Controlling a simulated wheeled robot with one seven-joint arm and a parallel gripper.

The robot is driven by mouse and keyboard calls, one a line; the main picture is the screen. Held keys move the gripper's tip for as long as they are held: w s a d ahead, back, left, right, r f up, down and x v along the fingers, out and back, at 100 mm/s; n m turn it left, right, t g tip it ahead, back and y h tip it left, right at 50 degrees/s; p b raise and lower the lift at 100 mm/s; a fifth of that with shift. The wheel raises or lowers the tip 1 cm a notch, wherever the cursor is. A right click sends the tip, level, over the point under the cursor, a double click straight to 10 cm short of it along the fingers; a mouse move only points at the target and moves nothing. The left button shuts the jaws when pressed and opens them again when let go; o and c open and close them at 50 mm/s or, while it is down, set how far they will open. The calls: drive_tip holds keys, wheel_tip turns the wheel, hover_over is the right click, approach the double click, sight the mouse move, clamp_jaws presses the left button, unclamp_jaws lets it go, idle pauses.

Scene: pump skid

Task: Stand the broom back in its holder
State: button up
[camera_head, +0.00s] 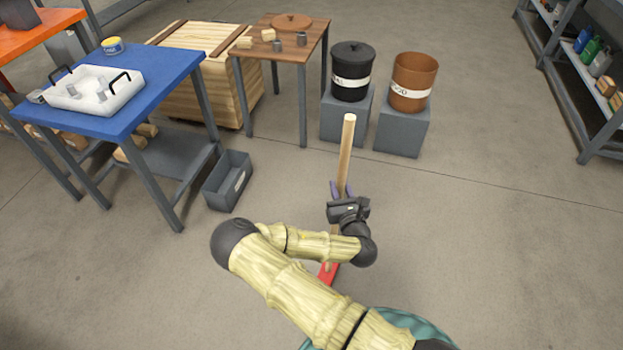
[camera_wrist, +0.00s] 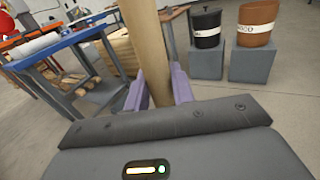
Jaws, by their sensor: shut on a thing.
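The broom's pale wooden handle (camera_head: 347,150) stands nearly upright in front of me, leaning slightly. Part of its red head (camera_head: 328,274) shows low down behind my arm; the rest of the head is hidden. My gripper (camera_head: 341,189) is shut on the handle, with a long stretch of handle above it. In the wrist view the handle (camera_wrist: 143,38) rises between the purple fingers of my gripper (camera_wrist: 158,86). I cannot tell whether the head touches the floor. I can make out no broom holder in either view.
A blue-topped table (camera_head: 160,75) with a white tray (camera_head: 95,90) stands left, a grey bin (camera_head: 228,182) beside it. A wooden table (camera_head: 270,38), black bin (camera_head: 351,72) and brown bin (camera_head: 412,80) stand behind. Shelving (camera_head: 575,95) is far right. Floor (camera_head: 510,240) on the right is clear.

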drive_tip(key=s+d+m+h, duration=0.2)
drive_tip(key=s+d+h, duration=0.2)
drive_tip(key=d, duration=0.5)
drive_tip(key=shift+s+d+r+t, duration=0.2)
drive_tip(key=shift+s+d+t, duration=0.1)
drive_tip(key=shift+s+t, duration=0.15)
drive_tip(key=shift+a, duration=0.1)
